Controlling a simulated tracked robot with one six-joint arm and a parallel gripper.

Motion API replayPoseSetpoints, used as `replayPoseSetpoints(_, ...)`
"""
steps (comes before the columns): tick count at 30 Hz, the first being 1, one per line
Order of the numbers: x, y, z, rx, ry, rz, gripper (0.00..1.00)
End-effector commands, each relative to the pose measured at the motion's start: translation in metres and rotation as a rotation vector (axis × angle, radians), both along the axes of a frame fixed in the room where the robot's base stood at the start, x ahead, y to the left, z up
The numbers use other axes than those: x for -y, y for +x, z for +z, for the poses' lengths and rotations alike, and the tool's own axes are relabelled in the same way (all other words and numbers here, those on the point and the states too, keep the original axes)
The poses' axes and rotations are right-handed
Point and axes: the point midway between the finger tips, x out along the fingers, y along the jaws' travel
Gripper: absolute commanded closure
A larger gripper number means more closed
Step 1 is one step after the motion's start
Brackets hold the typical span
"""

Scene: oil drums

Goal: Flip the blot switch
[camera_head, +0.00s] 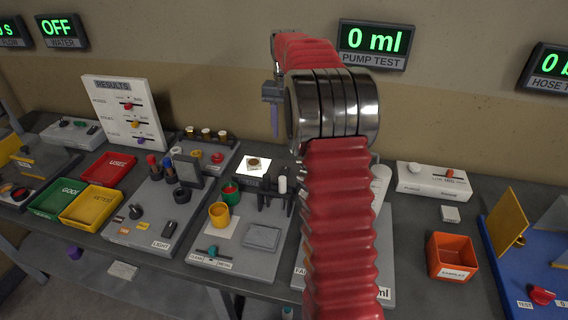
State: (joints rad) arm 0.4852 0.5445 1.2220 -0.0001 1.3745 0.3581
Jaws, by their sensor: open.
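My red arm rises through the middle of the view. My gripper (273,105) hangs at its far end, left of the metal-ringed joint, with a finger pointing down. It is open, seems empty, and is above the bench, apart from everything there. A white RESULTS board (125,112) stands at the back left with red, yellow and purple sliders, each on its own row. Its row labels are too small to read, so I cannot tell which switch is the blot one. A white square with a brown spot (254,164) lies at the back middle of the bench.
Red (106,169), green (57,199) and yellow (91,207) trays sit at the left. A grey station with a yellow cup (219,214) and a teal knob (212,252) is left of my arm. An orange bin (452,257) stands right.

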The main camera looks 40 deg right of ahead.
Motion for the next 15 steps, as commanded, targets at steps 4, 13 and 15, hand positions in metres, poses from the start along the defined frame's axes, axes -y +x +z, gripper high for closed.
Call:
replayPoseSetpoints(4,-0.001,-0.001,-0.018,-0.003,0.002,0.001,0.59)
replayPoseSetpoints(13,-0.001,0.0,-0.065,-0.003,0.002,0.001,0.59)
replayPoseSetpoints(15,-0.001,0.0,-0.075,-0.003,0.002,0.001,0.59)
